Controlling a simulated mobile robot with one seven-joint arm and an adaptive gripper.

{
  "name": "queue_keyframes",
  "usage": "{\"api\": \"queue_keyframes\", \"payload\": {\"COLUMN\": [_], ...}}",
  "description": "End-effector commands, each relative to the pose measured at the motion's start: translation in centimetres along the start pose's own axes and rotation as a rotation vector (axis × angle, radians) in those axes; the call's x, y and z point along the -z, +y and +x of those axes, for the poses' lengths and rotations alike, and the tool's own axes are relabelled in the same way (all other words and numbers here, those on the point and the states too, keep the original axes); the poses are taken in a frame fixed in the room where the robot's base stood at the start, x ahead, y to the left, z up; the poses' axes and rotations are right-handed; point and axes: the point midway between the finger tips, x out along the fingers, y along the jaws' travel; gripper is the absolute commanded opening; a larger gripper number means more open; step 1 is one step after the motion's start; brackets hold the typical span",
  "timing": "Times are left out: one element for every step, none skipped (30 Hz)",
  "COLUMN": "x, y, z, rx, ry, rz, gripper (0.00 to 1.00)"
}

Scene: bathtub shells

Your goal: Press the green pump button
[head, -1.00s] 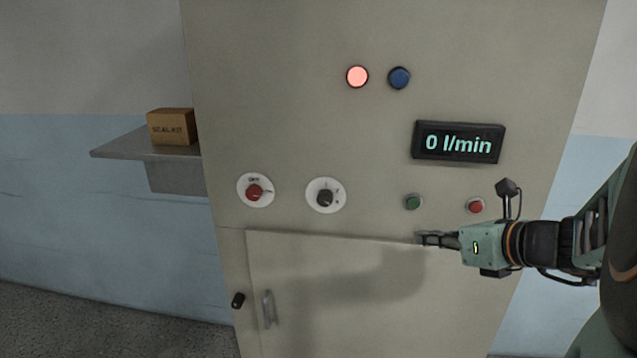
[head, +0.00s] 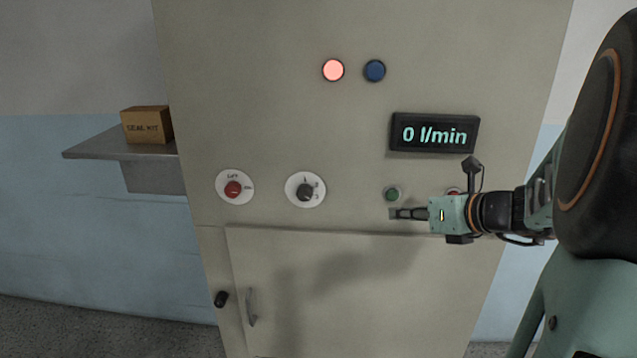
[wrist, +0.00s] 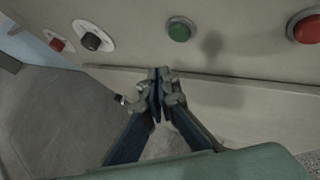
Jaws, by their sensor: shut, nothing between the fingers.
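The green pump button (head: 392,194) is a small round button on the cabinet front, below the display. It also shows in the wrist view (wrist: 179,31), above and slightly right of the fingertips. My gripper (head: 396,213) is shut and empty. In the head view its fingertips are just below the green button. In the wrist view the closed fingertips (wrist: 160,74) appear below the button, with a visible gap. The display (head: 434,134) reads 0 l/min. A pink-lit lamp (head: 333,70) and a dark blue lamp (head: 374,71) are above.
Two knobs, red (head: 233,188) and black (head: 305,191), are to the left. A cabinet door (head: 330,290) is below. A shelf (head: 105,153) holds a box (head: 147,126).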

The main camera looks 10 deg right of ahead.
Motion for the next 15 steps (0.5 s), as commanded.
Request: {"api": "queue_keyframes", "payload": {"x": [-0.3,-0.6,-0.8,-1.0,-1.2,-1.3,-1.4,-1.5,-1.6,-1.7,-1.7,-1.8,-1.8,-1.8,-1.8], "y": [-0.4,-0.5,-0.7,-0.9,-1.0,-1.2,-1.3,-1.4,-1.5,-1.6,-1.6,-1.7,-1.7,-1.8,-1.8], "z": [0.6,0.8,1.1,1.3,1.5,1.7,1.9,2.0,2.1,2.2,2.3,2.4,2.4,2.4,2.5], "rx": [-0.001,-0.001,-0.002,-0.001,-0.001,-0.002,-0.002,-0.001,-0.001,0.0,0.0,0.0,0.0,0.0,0.0], "ry": [0.0,0.0,0.001,0.0,0.0,0.0,0.0,0.0,0.0,-0.001,0.0,0.0,0.0,0.0,0.0], "rz": [0.0,0.0,0.0,0.0,-0.001,0.0,0.0,-0.001,-0.001,-0.001,-0.001,0.0,0.0,0.0,0.0], "gripper": [0.0,0.0,0.0,0.0,0.0,0.0,0.0,0.0,0.0,0.0,0.0,0.0,0.0,0.0,0.0]}}
